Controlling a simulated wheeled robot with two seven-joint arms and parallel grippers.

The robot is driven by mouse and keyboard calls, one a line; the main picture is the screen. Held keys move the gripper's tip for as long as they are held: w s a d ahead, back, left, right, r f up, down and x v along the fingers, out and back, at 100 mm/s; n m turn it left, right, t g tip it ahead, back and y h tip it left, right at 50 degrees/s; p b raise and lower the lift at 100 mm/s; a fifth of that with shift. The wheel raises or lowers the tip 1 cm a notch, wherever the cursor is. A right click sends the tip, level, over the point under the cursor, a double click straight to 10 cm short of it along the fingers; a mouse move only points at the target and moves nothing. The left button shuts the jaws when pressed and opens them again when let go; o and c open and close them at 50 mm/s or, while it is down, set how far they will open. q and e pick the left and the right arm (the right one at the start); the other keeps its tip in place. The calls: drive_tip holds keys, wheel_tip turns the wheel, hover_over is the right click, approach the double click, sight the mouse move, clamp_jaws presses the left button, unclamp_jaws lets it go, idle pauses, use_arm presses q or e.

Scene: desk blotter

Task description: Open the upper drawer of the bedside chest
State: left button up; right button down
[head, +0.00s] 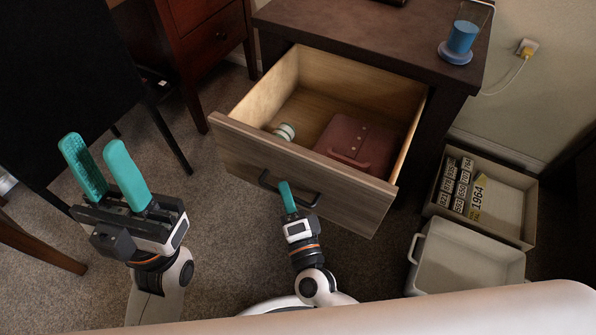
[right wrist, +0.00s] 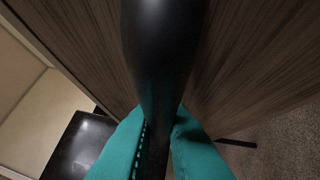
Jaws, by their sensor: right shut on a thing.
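The upper drawer (head: 345,190) of the bedside chest (head: 390,38) stands pulled well out, with its wooden inside in view. A dark bar handle (head: 305,200) is on its front. My right gripper (head: 287,195) is at the handle, and in the right wrist view its teal fingers are shut on the dark handle bar (right wrist: 155,60). My left gripper (head: 103,170) is open and empty, fingers pointing up, to the left of the drawer and apart from it. Inside the drawer lie a reddish-brown case (head: 355,145) and a small pale green and white round item (head: 285,131).
A blue lamp-like item (head: 460,42) stands on the chest top. A box with number plates (head: 485,195) and a white bin (head: 465,262) sit on the floor at right. A dark chair (head: 75,80) and reddish-brown furniture (head: 205,40) are at left. Carpet is open before the drawer.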

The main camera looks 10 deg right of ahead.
drive_tip(key=shift+s+a+f, duration=0.1)
drive_tip(key=shift+s+a, duration=0.45)
drive_tip(key=shift+s, duration=0.3)
drive_tip(key=c, duration=1.5)
unclamp_jaws()
drive_tip(key=shift+s, duration=0.15)
drive_tip(key=p+v, duration=0.2)
drive_tip(key=v, duration=1)
drive_tip(key=shift+p, duration=0.3)
